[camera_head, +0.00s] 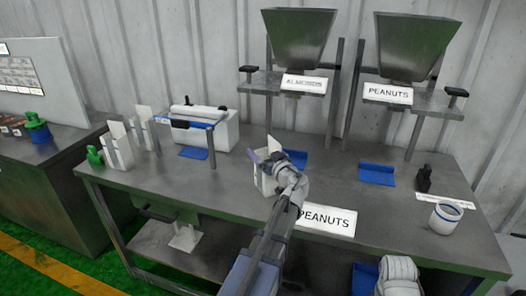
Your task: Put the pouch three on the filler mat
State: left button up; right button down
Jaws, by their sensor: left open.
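A white pouch (264,183) stands upright near the middle of the table, partly hidden by my left gripper (267,160). The gripper is open at the pouch's upper part; I cannot tell whether it touches it. A blue mat (297,158) lies just behind my gripper, under the almonds hopper (298,40). Another blue mat (377,174) lies bare under the peanuts hopper (415,47). More white pouches (119,148) stand in a row at the table's left end. I cannot read any number on the pouches.
A white sealing machine (212,130) stands behind a third blue mat (193,152). A PEANUTS card (326,220) lies near the front edge. A white cup (445,217) and a black device (424,179) stand at the right. Hopper posts rise behind the mats.

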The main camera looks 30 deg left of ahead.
pick_arm(q)
jog(key=shift+r, duration=0.25)
jog(key=v, duration=1.2)
jog(key=shift+s+f, duration=0.1)
jog(key=shift+f, duration=0.1)
